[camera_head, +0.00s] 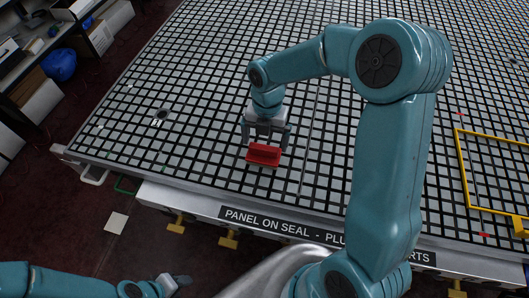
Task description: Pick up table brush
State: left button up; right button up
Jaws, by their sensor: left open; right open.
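The table brush, a red block-like piece (263,155), is on the grid table (200,110) near its front edge, left of the middle. My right gripper (265,140) points down right at the brush, with its two dark fingers open at the brush's far side. I cannot tell whether the fingers touch it. The brush's far side is partly hidden by the gripper. My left gripper (182,281) is low at the bottom left, in front of the table over the floor, away from the brush. It is small in view, open and empty.
A yellow frame (462,170) lies on the table at the right. A small dark round fitting (161,114) is on the table's left part. Shelves with boxes (98,38) and a blue bag (60,65) stand at the far left. The grid around the brush is clear.

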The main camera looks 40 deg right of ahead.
aim_at(264, 147)
jog(key=f, duration=0.3)
jog(key=shift+w+a, duration=0.15)
jog(key=shift+a, duration=0.15)
jog(key=shift+f, duration=0.5)
jog(key=shift+s, duration=0.2)
jog(key=shift+c, duration=0.3)
jog(key=shift+w, duration=0.2)
jog(key=c, duration=0.7)
jog(key=shift+s, duration=0.1)
jog(key=shift+r, duration=0.7)
notch_tip(264, 147, up, 19)
jog(key=shift+f, duration=0.1)
